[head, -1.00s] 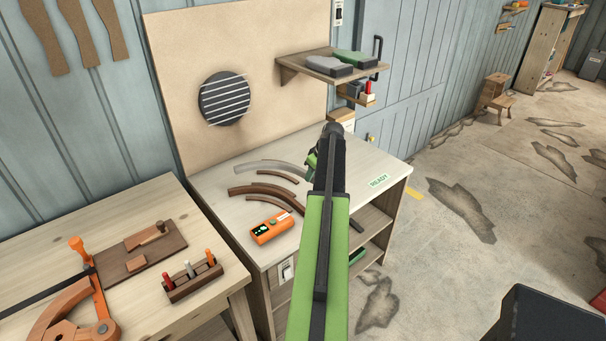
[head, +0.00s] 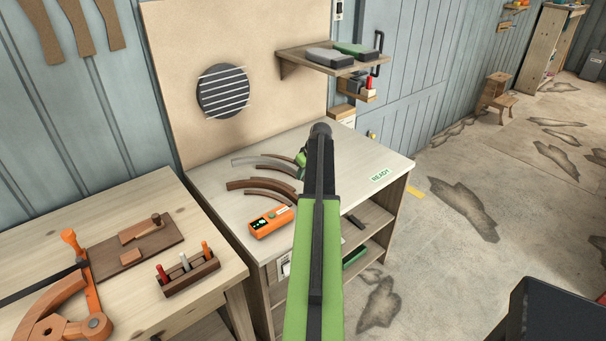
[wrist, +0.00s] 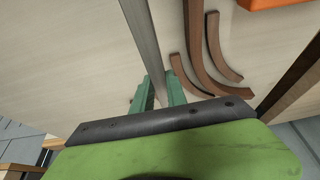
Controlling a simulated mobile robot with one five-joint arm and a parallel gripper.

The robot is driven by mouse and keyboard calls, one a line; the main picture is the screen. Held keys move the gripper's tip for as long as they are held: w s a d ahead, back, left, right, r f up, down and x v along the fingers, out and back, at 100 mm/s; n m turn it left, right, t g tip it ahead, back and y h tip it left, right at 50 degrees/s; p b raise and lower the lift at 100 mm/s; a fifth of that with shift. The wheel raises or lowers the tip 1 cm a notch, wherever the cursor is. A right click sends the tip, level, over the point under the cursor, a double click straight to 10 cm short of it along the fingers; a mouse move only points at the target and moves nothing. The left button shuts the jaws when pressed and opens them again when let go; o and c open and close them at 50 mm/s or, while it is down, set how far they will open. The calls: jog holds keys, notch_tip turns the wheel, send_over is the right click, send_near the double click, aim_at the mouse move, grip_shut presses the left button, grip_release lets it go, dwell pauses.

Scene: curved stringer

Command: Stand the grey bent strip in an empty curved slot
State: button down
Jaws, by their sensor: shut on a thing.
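The grey bent strip (head: 250,159) lies on the pale bench top in the head view, behind the brown curved pieces. In the wrist view the strip (wrist: 141,30) runs down between the two green fingers. My gripper (wrist: 160,92) is shut on the strip near one end. In the head view my gripper (head: 301,160) is at the strip's right end, partly hidden by my arm. Several brown curved pieces (head: 245,184) lie beside it, and they also show in the wrist view (wrist: 193,52). I cannot make out an empty curved slot.
An orange device (head: 270,221) sits at the bench's front left. A READY label (head: 381,175) marks the clear right side of the bench top (head: 355,160). A shelf (head: 310,66) juts out above the back right. Another wooden table (head: 190,310) with tools stands at left.

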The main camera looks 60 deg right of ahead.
jog(key=shift+f+b, duration=2.05)
jog(key=shift+f, duration=0.75)
jog(key=c, duration=1.3)
grip_release()
jog(key=shift+o, duration=0.2)
jog(key=p+v, duration=1.5)
jog(key=v, duration=0.2)
jog(key=shift+r+p, duration=0.25)
jog(key=shift+p, duration=0.1)
